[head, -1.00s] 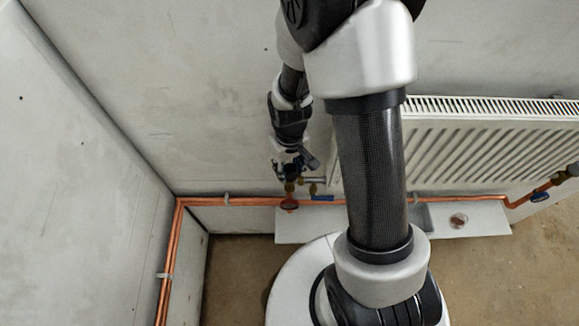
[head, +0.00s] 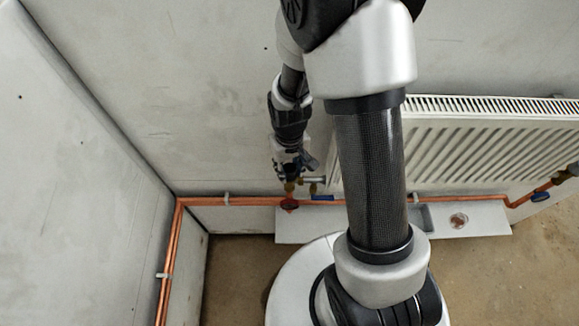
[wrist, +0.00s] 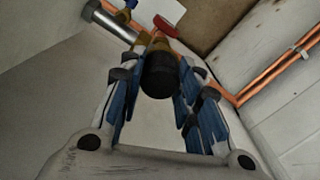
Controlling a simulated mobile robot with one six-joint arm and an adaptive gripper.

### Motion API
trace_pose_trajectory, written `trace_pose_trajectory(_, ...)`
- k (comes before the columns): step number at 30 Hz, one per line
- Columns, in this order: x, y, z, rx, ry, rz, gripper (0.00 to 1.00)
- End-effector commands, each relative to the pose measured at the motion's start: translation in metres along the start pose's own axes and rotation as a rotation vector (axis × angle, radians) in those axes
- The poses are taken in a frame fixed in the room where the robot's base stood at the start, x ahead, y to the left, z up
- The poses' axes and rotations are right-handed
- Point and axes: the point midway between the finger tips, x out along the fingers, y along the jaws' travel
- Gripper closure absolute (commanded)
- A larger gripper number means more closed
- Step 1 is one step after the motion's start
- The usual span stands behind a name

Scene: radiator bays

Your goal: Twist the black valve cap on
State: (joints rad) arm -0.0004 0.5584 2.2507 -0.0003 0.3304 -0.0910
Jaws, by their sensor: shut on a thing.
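The black valve cap (wrist: 160,75) is between the fingers of my gripper (wrist: 155,92) in the wrist view. My gripper (head: 290,172) is shut on it, at the left end of the radiator in the head view. The brass valve body (wrist: 153,44) is right behind the cap, roughly in line with it. Whether the cap's threads are engaged is hidden by the cap itself. In the head view the cap is hidden by the gripper, with brass fittings (head: 290,187) just below it.
A red valve handle (head: 289,204) and a blue handle (head: 322,197) lie close below my gripper. A copper pipe (head: 245,201) runs along the wall. The white radiator (head: 480,150) is to the right. A pale board (head: 480,220) lies on the floor, bearing a small round dish (head: 459,220).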

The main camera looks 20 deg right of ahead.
Motion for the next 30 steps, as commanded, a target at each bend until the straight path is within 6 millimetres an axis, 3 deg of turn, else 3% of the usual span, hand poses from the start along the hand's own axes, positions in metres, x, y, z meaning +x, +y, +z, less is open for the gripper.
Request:
trace_pose_trajectory(18,0.0023,-0.0001,0.0022,0.910,-0.006,0.002,0.91)
trace_pose_trajectory(28,0.0008,0.0002,0.0008,1.015,-0.002,0.001,0.91)
trace_pose_trajectory(29,0.0007,0.0002,0.0007,1.015,-0.002,0.001,0.68)
trace_pose_trajectory(30,0.0006,0.0002,0.0006,1.015,-0.001,0.001,0.65)
